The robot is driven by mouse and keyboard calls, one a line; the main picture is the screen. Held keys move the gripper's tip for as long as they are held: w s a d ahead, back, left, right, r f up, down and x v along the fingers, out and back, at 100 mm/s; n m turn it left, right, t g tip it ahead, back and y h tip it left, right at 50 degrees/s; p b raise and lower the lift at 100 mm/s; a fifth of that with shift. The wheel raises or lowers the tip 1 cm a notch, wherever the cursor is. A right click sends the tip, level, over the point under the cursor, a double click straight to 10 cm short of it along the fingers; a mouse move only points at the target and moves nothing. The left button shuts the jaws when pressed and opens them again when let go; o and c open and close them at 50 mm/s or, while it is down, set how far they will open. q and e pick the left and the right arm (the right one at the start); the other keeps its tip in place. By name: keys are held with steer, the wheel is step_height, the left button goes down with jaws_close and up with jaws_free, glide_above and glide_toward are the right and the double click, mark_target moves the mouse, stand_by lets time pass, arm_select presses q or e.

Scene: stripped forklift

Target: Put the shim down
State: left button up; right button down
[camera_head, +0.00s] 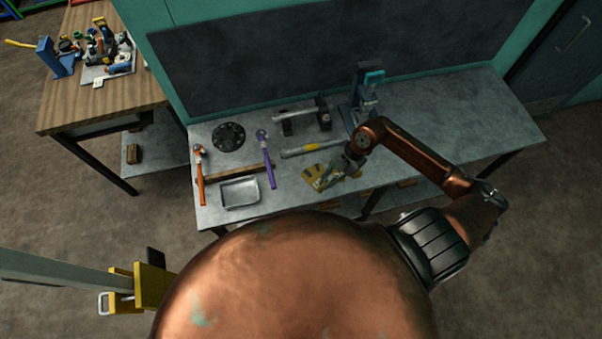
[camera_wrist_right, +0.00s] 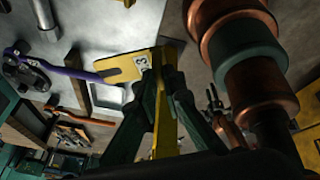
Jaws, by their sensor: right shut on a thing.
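The shim appears as a yellow piece (camera_wrist_right: 164,125) between the green fingers of my right gripper (camera_wrist_right: 160,82) in the right wrist view, with black-on-white marking near the fingertips. A flat yellow plate (camera_wrist_right: 122,68) shows just beyond the fingertips; I cannot tell whether it is part of the held piece. In the head view my right gripper (camera_head: 328,180) is low over the front of the grey bench (camera_head: 290,200), by yellow pieces (camera_head: 313,171). Contact with the bench is unclear. My left gripper is not in view.
The bench's right end is clear.

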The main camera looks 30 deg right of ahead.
mark_target(306, 180)
steer(key=s+d+m+t+h+p, duration=0.1)
steer(key=s+d+m+t, duration=0.1)
steer(key=d+m, duration=0.3)
steer(key=a+m+b, duration=0.1)
steer(key=a+b, duration=0.1)
steer(key=a, duration=1.2)
steer(key=w+d+f, duration=0.1)
steer(key=w, duration=0.1)
steer(key=w+d+f+p, duration=0.1)
steer(key=w, duration=0.2)
steer(key=w+d+f, duration=0.2)
steer(key=shift+w+d+p, duration=0.1)
steer(key=shift+w+p, duration=0.25)
steer(key=w+f, duration=0.1)
steer(key=w+d+f, duration=0.1)
steer(key=f, duration=0.1)
steer(key=w+d+f, duration=0.1)
steer(key=f, duration=0.1)
steer(key=shift+w, duration=0.2)
steer(key=shift+w+d+f, duration=0.25)
steer(key=shift+w+f, duration=0.05)
steer(key=shift+f, duration=0.25)
step_height(306, 180, down, 2)
steer(key=shift+f+p, duration=0.15)
steer(key=shift+p, duration=0.3)
steer(key=shift+f, duration=0.4)
steer(key=shift+f, duration=0.1)
